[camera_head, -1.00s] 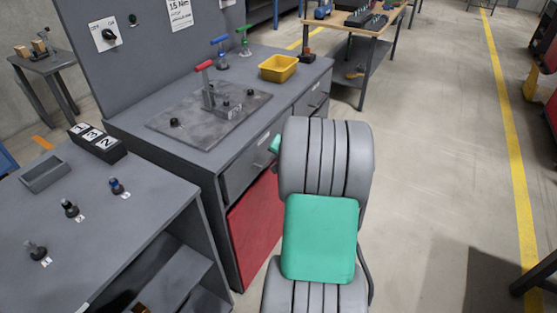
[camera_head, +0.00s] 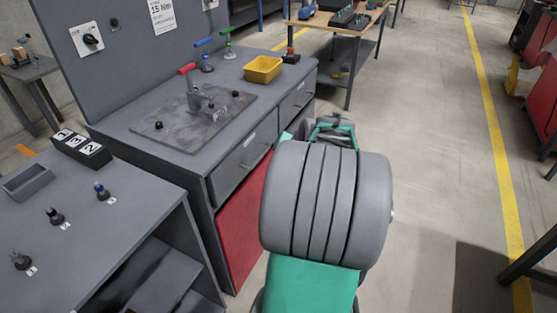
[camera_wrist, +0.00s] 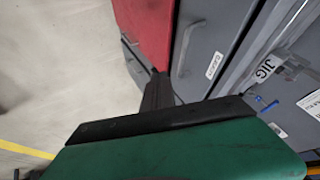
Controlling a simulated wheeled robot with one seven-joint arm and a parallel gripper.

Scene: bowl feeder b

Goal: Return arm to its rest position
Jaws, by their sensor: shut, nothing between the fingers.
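My arm, grey and green, rises in the lower middle of the head view, in front of the bench's right end. Its end shows only in part behind the large grey joint. In the wrist view my gripper (camera_wrist: 157,85) is a narrow dark shape past the green housing, with its fingers together and nothing held. It points toward the red panel (camera_wrist: 145,25) and the grey drawer fronts (camera_wrist: 200,40), with no contact visible. The same red panel (camera_head: 243,230) shows left of my arm in the head view.
The grey bench holds a jig plate (camera_head: 160,130) with a red-handled clamp (camera_head: 191,85) and a yellow bin (camera_head: 262,69). A nearer table (camera_head: 120,205) carries several small parts, a grey tray (camera_head: 27,182) and a numbered block (camera_head: 82,148). Open floor (camera_head: 420,150) lies to the right.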

